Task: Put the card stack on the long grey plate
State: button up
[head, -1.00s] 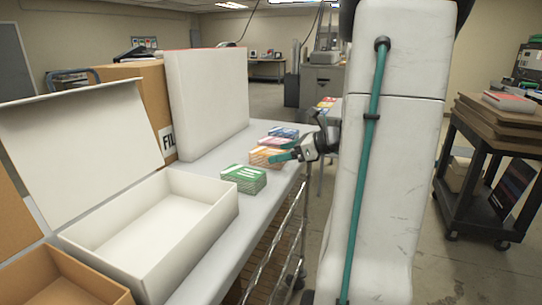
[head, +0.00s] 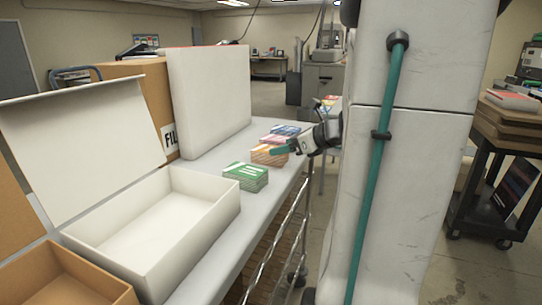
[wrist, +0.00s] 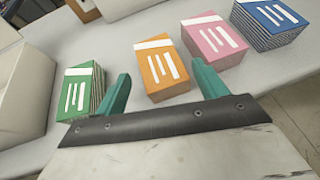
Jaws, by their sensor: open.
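Several card stacks stand in a row on a long grey tabletop (head: 205,157): green (head: 246,176), orange (head: 266,156), pink (head: 273,140) and blue (head: 287,130). The wrist view shows the same green (wrist: 83,92), orange (wrist: 161,70), pink (wrist: 214,40) and blue (wrist: 270,22) stacks. My gripper (wrist: 160,74) is open and empty, its teal fingers apart, with the orange stack just beyond the gap between them. I cannot pick out a separate long grey plate.
An open white box (head: 190,225) and a brown carton (head: 60,275) stand at the near left. A dark cart (head: 490,185) is at the right. Tabletop between box and panel is clear.

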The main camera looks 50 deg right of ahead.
jog(key=x, duration=0.4)
jog(key=shift+w+a, duration=0.15)
jog(key=shift+w, duration=0.15)
jog(key=c, duration=1.1)
jog(key=shift+o, duration=0.2)
notch_tip(320, 180, up, 10)
